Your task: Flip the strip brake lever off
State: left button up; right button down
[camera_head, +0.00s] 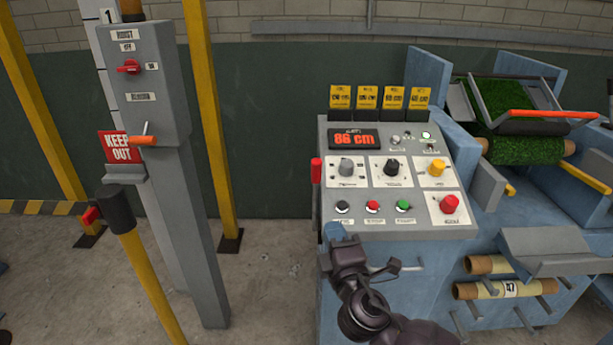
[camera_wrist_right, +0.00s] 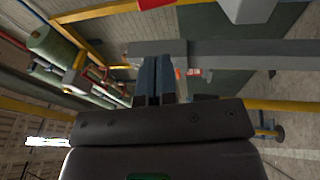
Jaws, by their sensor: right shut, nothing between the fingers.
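My right gripper (camera_head: 336,234) is at the front left edge of the grey control console (camera_head: 400,222). In the right wrist view its two fingers (camera_wrist_right: 157,80) are together, with nothing between them. A red upright handle (camera_head: 316,170) stands at the console's left side, above and left of the gripper and apart from it. An orange-tipped lever (camera_head: 142,140) is on the grey post box at the left. A small toggle (camera_head: 431,147) is at the console's upper right. I cannot read which one is the strip brake lever. My left gripper is not in view.
The console has a display (camera_head: 354,139) reading 86 cm, several knobs and buttons, and yellow tags (camera_head: 367,97) on top. A turf machine with a green roll (camera_head: 527,150) stands right. Yellow posts (camera_head: 212,120) stand left. Open floor (camera_head: 275,270) lies between post and console.

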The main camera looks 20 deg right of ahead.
jog(key=shift+s+d+r+h, duration=0.1)
jog(key=shift+d+r+h, duration=0.1)
jog(key=shift+d+h, duration=0.15)
send_near(319, 174)
jog(key=x, duration=0.6)
jog(key=shift+r+p, duration=0.15)
jog(key=shift+p, duration=0.2)
jog(key=shift+w+r, duration=0.1)
jog(key=shift+w, duration=0.6)
